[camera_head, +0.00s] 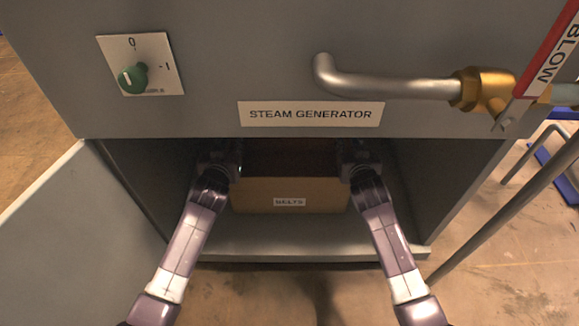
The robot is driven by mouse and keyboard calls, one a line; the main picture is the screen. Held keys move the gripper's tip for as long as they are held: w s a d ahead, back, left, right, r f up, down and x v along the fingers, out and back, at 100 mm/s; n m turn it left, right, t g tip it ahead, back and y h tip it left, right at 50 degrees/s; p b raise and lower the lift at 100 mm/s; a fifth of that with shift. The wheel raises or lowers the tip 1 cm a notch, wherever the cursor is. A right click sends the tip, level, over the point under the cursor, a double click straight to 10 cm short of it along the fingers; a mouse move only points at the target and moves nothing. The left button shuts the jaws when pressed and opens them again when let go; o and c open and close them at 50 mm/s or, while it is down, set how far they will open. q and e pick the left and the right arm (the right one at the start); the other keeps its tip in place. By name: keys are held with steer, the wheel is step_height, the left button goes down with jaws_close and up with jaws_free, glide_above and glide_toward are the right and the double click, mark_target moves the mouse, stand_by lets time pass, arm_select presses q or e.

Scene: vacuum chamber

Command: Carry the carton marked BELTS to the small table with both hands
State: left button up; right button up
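The brown carton marked BELTS (275,196) sits upright inside the dark open compartment of the grey cabinet, its labelled front facing me. My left gripper (232,172) is at the carton's left side, near its upper left edge. My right gripper (348,172) is at its right side, near the upper right edge. Both grippers are in shadow, so I cannot tell whether their fingers are open or touch the carton. The carton's back is hidden in the dark. The small table is not in view.
The steam generator cabinet (230,60) overhangs the compartment, with a green knob (132,79) and a grey pipe (390,88) on its front. An open door panel (80,235) stands at left. A compartment sill (310,246) lies below the carton. A slanted metal rail (510,208) stands at right.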

arm_select(q)
jaws_close()
arm_select(e)
jaws_close()
arm_select(q)
steer(key=shift+r, duration=0.1)
arm_select(e)
steer(key=shift+r, duration=0.1)
